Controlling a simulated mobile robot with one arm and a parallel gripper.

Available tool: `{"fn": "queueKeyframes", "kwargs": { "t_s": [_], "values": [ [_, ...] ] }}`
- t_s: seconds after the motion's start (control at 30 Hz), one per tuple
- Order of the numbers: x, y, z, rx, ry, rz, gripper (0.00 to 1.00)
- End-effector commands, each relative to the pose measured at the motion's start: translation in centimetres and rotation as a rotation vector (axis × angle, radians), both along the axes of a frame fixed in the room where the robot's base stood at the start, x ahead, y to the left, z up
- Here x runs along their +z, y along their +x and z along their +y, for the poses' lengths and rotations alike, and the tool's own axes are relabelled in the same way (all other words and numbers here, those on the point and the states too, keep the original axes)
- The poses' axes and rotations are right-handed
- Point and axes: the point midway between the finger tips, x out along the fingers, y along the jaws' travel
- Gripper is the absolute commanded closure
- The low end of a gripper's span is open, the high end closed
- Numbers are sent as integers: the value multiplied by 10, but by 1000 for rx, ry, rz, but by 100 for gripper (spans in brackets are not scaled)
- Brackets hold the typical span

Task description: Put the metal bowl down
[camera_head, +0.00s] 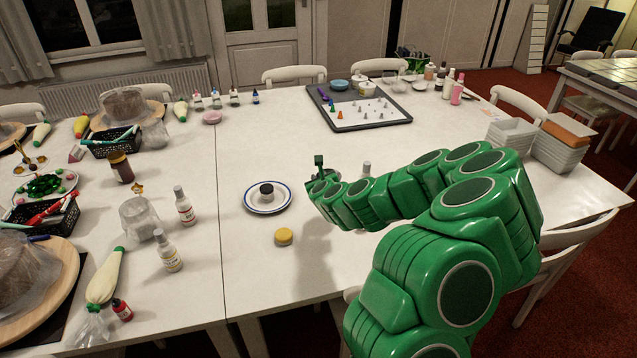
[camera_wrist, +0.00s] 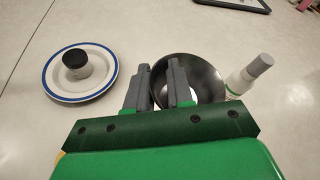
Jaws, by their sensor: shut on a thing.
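The metal bowl (camera_wrist: 204,73) is round, shiny and grey in the wrist view. My gripper (camera_wrist: 159,68) is shut on its left rim, with one finger outside and one inside the bowl. In the head view my gripper (camera_head: 320,168) is over the middle of the white table (camera_head: 260,135), and my green arm hides most of the bowl. I cannot tell whether the bowl touches the table.
A blue-rimmed plate (camera_head: 251,205) with a dark-lidded jar (camera_head: 267,192) stands left of the bowl. A white bottle (camera_wrist: 247,76) is close on its right. A yellow-lidded jar (camera_head: 284,237) stands nearer. A grey tray (camera_head: 341,126) lies behind.

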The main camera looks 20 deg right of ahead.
Motion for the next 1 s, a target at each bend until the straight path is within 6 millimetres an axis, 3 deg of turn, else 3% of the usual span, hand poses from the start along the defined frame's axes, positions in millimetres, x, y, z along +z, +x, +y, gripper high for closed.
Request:
{"fn": "queueKeyframes", "kwargs": {
  "t_s": [0.27,0.77,1.0],
  "values": [
    [25,-3,1,0,2,-1,100],
    [121,-3,2,3,2,-2,100],
    [175,-3,1,-1,1,-3,100]
  ]
}}
